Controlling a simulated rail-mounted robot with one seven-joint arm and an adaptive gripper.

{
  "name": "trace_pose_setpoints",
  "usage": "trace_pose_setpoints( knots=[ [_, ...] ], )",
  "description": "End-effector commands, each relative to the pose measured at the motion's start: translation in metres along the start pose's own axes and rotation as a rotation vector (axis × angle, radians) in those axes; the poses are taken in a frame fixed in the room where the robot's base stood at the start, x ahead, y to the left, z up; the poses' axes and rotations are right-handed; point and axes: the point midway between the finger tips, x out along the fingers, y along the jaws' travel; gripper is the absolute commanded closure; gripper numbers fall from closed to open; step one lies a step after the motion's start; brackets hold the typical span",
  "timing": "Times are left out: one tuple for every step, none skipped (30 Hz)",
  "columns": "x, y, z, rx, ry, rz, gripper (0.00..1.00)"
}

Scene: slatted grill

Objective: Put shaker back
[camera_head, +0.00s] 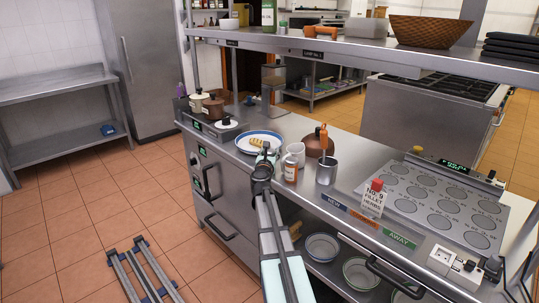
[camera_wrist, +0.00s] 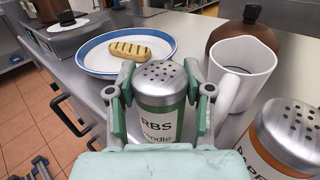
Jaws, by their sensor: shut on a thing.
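My gripper (camera_wrist: 160,78) is shut on a herb shaker (camera_wrist: 160,110) with a perforated metal top, a green band and a white label ending in "RBS". The shaker is upright between the fingers. In the head view my gripper (camera_head: 263,170) is at the counter's near edge, in front of the plate; its hold on the shaker is largely hidden there. I cannot tell whether the shaker's base touches the counter. An orange-banded shaker (camera_wrist: 280,140) stands to the right, and also shows in the head view (camera_head: 290,170).
A blue-rimmed plate (camera_wrist: 92,62) with a grill-marked fillet (camera_wrist: 132,50) lies behind the shaker. A white mug (camera_wrist: 243,62), a brown pot (camera_wrist: 228,33) and a steel cup (camera_head: 326,173) stand close right. The marked slab (camera_head: 430,199) and "AWAY" label (camera_head: 399,238) are farther right.

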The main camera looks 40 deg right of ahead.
Motion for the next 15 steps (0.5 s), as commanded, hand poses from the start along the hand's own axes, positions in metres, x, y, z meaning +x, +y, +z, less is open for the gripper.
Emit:
trace_pose_setpoints(
  knots=[
    [0.0000, 0.0000, 0.0004, 0.000, 0.000, 0.000, 0.85],
    [0.0000, 0.0000, 0.0005, 0.000, 0.000, 0.000, 0.85],
    [0.0000, 0.0000, 0.0000, 0.000, 0.000, 0.000, 0.85],
    [0.0000, 0.0000, -0.0009, 0.000, 0.000, 0.000, 0.85],
    [0.0000, 0.0000, -0.0020, 0.000, 0.000, 0.000, 0.85],
    [0.0000, 0.0000, -0.0035, 0.000, 0.000, 0.000, 0.85],
    [0.0000, 0.0000, -0.0044, 0.000, 0.000, 0.000, 0.85],
    [0.0000, 0.0000, -0.0035, 0.000, 0.000, 0.000, 0.42],
    [0.0000, 0.0000, -0.0029, 0.000, 0.000, 0.000, 0.28],
    [0.0000, -0.0001, -0.0029, 0.000, 0.000, 0.000, 0.24],
    [0.0000, -0.0001, -0.0029, 0.000, 0.000, 0.000, 0.24],
    [0.0000, 0.0000, -0.0028, 0.000, 0.000, 0.000, 0.24],
    [0.0000, 0.0000, -0.0028, 0.000, 0.000, 0.000, 0.24],
    [0.0000, 0.0000, -0.0028, 0.000, 0.000, 0.000, 0.24],
    [0.0000, 0.0000, -0.0028, 0.000, 0.000, 0.000, 0.24]
  ],
)
